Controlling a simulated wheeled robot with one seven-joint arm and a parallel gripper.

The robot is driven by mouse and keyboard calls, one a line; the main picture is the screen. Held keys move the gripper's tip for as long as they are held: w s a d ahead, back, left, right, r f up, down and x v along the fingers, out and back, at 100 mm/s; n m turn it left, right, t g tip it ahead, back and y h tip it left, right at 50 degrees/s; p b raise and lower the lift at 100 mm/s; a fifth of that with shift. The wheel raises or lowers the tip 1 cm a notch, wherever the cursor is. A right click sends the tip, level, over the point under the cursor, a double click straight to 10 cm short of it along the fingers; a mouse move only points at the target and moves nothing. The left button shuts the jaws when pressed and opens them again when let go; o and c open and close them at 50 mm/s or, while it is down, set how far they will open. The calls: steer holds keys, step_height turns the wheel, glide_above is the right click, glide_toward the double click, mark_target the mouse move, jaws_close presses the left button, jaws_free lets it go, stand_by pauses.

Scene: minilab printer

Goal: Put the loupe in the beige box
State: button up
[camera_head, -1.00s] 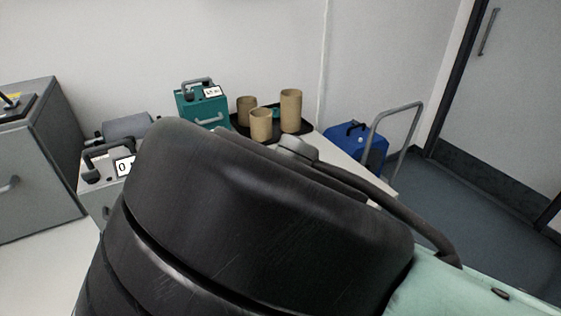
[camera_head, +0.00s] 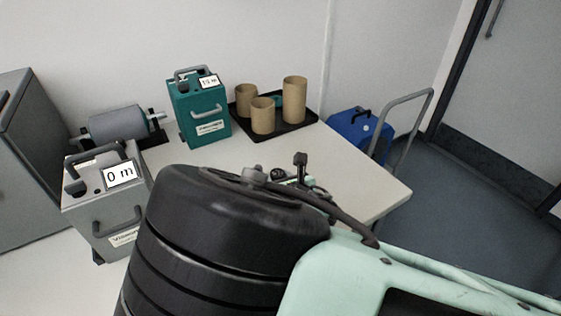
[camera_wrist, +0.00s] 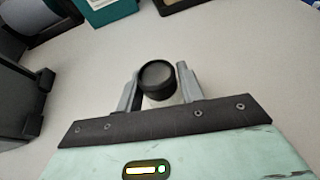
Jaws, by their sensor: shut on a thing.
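The loupe (camera_wrist: 158,78), a short dark cylinder with a glassy round top, sits between the two grey fingers of my gripper (camera_wrist: 157,84) in the wrist view. My gripper is shut on it, above the pale table. In the head view my arm hides most of the gripper, and I cannot make out the loupe surely. No plainly beige box shows. A pale grey box (camera_head: 98,213) with a handle and a "0 m" label stands at the table's left. A teal box (camera_head: 203,112) with a handle and label stands at the back.
A black tray (camera_head: 272,142) with brown cardboard tubes (camera_head: 294,100) stands at the back right. A grey roller (camera_head: 117,124) lies between the two boxes. The table (camera_head: 355,185) is clear at its right. A blue case (camera_head: 352,128) is beyond its edge.

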steer(key=shift+f, duration=1.6)
steer(key=shift+f, duration=0.2)
steer(key=o, duration=1)
steer(key=shift+r, duration=0.1)
steer(key=shift+c, duration=0.2)
